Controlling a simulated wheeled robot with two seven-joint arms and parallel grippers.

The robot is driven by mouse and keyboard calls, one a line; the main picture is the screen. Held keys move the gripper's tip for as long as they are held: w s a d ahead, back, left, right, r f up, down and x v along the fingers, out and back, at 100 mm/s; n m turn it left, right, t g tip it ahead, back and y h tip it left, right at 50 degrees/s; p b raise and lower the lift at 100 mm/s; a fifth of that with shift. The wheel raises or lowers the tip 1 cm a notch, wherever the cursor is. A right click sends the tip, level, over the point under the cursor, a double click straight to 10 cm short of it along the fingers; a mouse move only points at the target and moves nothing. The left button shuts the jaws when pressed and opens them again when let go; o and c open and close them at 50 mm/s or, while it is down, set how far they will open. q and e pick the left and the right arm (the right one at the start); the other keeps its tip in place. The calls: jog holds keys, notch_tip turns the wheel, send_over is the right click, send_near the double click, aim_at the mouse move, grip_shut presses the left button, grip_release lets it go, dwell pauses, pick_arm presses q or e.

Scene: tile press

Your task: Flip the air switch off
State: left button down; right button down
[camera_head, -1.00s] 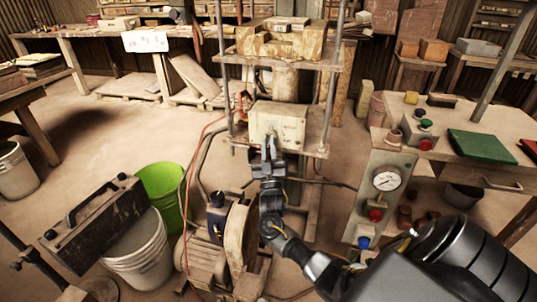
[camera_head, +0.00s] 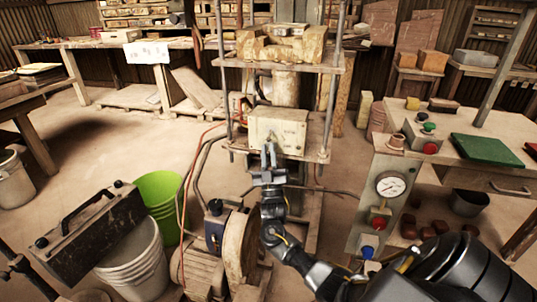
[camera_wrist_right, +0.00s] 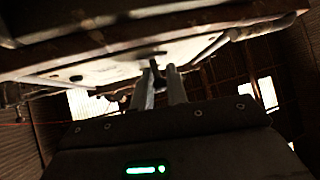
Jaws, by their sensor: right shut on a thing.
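The air switch is on a cream box (camera_head: 279,131) on the front of the press. Its small dark lever (camera_wrist_right: 157,72) shows below the box in the right wrist view, between the fingers. My right gripper (camera_head: 268,150) reaches up from below to the front lower edge of the box and is shut on the lever. Its two fingers (camera_wrist_right: 161,82) also show in the right wrist view. In the head view the fingers hide the lever, and its exact position is hard to tell. My left gripper is not in view.
A side bench with a pressure gauge (camera_head: 391,185) and a red knob (camera_head: 379,222) stands at right. Press posts (camera_head: 331,90) flank the box. A motor (camera_head: 199,272), hoses, a white bucket (camera_head: 143,262) and a green bucket (camera_head: 160,190) stand below left.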

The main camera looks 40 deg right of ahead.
jog(key=c, duration=1.7)
grip_release()
jog(key=shift+f, duration=0.1)
